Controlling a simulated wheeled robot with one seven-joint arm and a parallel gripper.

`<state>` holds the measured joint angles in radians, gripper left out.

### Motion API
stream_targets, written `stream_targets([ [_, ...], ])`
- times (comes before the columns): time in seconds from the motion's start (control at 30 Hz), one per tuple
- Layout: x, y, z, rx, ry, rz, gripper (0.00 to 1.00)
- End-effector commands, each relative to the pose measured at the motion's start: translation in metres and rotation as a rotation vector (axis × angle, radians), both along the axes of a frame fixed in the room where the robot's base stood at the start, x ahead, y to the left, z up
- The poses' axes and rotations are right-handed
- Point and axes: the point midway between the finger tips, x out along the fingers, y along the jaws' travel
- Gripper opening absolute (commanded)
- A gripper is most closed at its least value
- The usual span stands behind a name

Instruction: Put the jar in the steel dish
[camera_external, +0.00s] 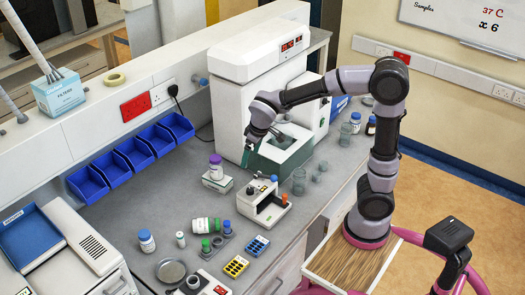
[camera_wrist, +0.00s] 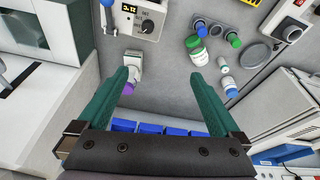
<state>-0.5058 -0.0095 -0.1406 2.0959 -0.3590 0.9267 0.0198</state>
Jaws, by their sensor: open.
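The steel dish (camera_external: 171,270) is a shallow round metal dish at the bench's front left; it also shows in the wrist view (camera_wrist: 256,55). Several containers could be the jar. A white jar with a blue lid (camera_external: 147,240) stands near the dish, with a smaller white one (camera_external: 180,240) beside it. A purple-lidded jar (camera_external: 216,167) stands on a small box farther back. My gripper (camera_wrist: 160,82) is open and empty, raised above the bench. In the wrist view the purple lid (camera_wrist: 124,90) shows close to the left finger.
A control box with a knob (camera_external: 264,200) stands mid-bench. Blue bins (camera_external: 133,153) line the back wall. A tall white machine (camera_external: 235,105) stands behind my gripper. Clear glass beakers (camera_external: 299,181) stand to its right. Coloured racks (camera_external: 236,266) sit at the front edge.

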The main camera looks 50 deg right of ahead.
Motion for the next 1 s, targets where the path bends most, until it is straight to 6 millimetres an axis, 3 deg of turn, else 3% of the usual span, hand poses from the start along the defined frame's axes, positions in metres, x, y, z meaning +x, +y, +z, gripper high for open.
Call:
stream_targets([
  [0.03,-0.016,-0.02,0.018,0.049,-0.025,-0.054,1.0],
  [0.2,-0.073,-0.066,0.053,0.188,-0.097,-0.21,1.0],
  [0.4,-0.137,-0.096,0.073,0.312,-0.2,-0.363,1.0],
  [0.5,-0.159,-0.103,0.074,0.35,-0.241,-0.414,1.0],
  [0.7,-0.178,-0.106,0.074,0.382,-0.28,-0.459,1.0],
  [1.0,-0.179,-0.106,0.074,0.384,-0.28,-0.46,1.0],
])
